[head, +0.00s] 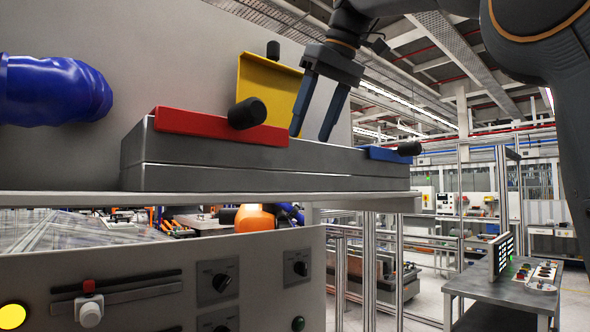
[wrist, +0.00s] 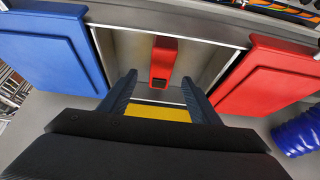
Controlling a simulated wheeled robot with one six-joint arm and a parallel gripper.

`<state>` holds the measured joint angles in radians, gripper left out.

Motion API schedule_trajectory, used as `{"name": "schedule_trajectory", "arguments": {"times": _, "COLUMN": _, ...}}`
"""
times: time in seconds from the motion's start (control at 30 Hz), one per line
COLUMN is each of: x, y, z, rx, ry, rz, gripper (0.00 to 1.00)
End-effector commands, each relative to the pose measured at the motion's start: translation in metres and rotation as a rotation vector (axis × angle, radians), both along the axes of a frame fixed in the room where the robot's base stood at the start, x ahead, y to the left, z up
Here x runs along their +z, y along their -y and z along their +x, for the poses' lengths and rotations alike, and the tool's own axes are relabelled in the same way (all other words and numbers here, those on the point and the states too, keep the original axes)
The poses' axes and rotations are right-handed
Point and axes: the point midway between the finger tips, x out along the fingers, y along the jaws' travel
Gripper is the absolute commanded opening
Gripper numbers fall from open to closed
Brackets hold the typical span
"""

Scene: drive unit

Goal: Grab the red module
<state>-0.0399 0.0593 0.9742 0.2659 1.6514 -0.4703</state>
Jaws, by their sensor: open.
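The red module (wrist: 163,62) is a small red block with a dark opening at its near end. It sits inside an open grey compartment (wrist: 118,52) in the wrist view; the box walls hide it in the head view. My gripper (head: 312,138) is open and empty, pointing down at the top of the grey box (head: 230,180). In the wrist view its two fingers (wrist: 163,88) stand apart, one on each side of the module's near end. I cannot tell how far above the module they are.
A red lid (head: 190,124) and a blue lid (head: 385,154) with black knobs flank the compartment. A raised yellow lid (head: 262,85) stands behind it. A blue hose (head: 50,92) is at the left. A control panel (head: 150,285) lies below the shelf.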

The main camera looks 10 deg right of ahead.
Motion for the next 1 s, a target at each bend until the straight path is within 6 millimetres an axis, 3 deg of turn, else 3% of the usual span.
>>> {"name": "schedule_trajectory", "arguments": {"times": 0.6, "x": -0.057, "y": -0.019, "z": 0.027, "rx": 0.000, "ry": -0.002, "rz": 0.000, "gripper": 0.57}}
{"name": "schedule_trajectory", "arguments": {"times": 0.9, "x": -0.064, "y": -0.020, "z": 0.031, "rx": -0.001, "ry": 0.000, "rz": 0.000, "gripper": 0.57}}
{"name": "schedule_trajectory", "arguments": {"times": 1.0, "x": -0.064, "y": -0.020, "z": 0.031, "rx": -0.001, "ry": 0.000, "rz": 0.000, "gripper": 0.44}}
